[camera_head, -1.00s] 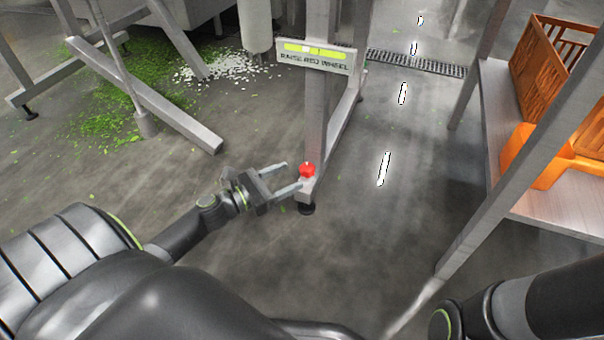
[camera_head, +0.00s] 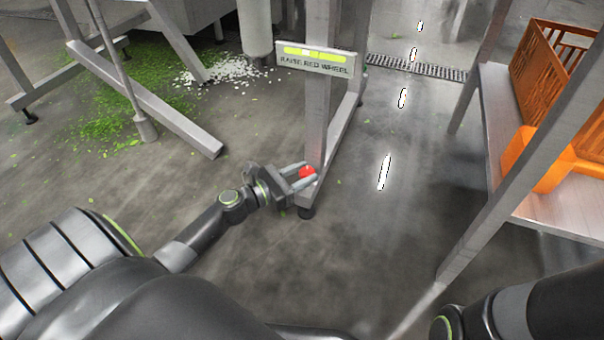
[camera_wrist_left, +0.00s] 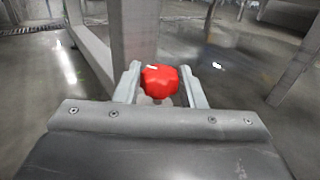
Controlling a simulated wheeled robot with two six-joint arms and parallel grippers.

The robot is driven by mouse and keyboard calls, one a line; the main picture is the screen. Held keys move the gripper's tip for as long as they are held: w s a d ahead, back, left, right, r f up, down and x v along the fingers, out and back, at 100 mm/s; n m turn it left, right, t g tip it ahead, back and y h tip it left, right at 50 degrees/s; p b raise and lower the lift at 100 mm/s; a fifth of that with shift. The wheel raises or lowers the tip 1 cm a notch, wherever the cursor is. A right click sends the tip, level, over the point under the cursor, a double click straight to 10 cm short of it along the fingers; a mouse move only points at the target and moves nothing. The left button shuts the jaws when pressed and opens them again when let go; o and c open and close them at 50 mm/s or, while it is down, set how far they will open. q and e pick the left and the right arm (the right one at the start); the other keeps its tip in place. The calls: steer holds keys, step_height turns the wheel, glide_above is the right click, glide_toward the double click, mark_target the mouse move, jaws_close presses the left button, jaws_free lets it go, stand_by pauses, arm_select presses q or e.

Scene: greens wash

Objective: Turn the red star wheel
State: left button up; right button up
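The red star wheel (camera_head: 306,172) sits low at the foot of a grey metal post, just above the floor. It also shows in the left wrist view (camera_wrist_left: 159,81), where its lobed red top fills the space between my fingers. My left gripper (camera_head: 307,172) reaches in from the left, with one finger on each side of the wheel, and looks shut on it. The wheel's underside is mostly hidden. My right gripper is not in view; only a dark part of my right arm shows at the lower right.
A sign (camera_head: 317,61) with a yellow-green bar hangs on the post (camera_head: 317,120) above the wheel. An orange crate (camera_head: 548,75) stands on a shelf (camera_head: 575,207) at the right. Green scraps (camera_head: 105,115) and white bits (camera_head: 235,70) litter the floor. The middle aisle is clear.

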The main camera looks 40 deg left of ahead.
arm_select(q)
steer(key=c, duration=0.4)
steer(key=shift+o, duration=0.3)
steer(key=shift+h, duration=0.3)
steer(key=m+g+h, duration=0.1)
steer(key=h, duration=0.1)
steer(key=m+g+h, duration=0.4)
steer(key=shift+w+a, duration=0.35)
steer(key=shift+a, duration=0.05)
steer(key=m+g+h, duration=0.2)
steer(key=g, duration=0.1)
steer(key=m+g+h, duration=0.1)
steer(key=m+g, duration=0.2)
steer(key=shift+w+a+g+h, duration=0.1)
steer(key=shift+w+g+h, duration=0.1)
steer(key=shift+g+h, duration=0.15)
steer(key=shift+m+g, duration=0.4)
steer(key=shift+g, duration=0.05)
steer(key=o, duration=0.9)
steer(key=shift+o, duration=0.4)
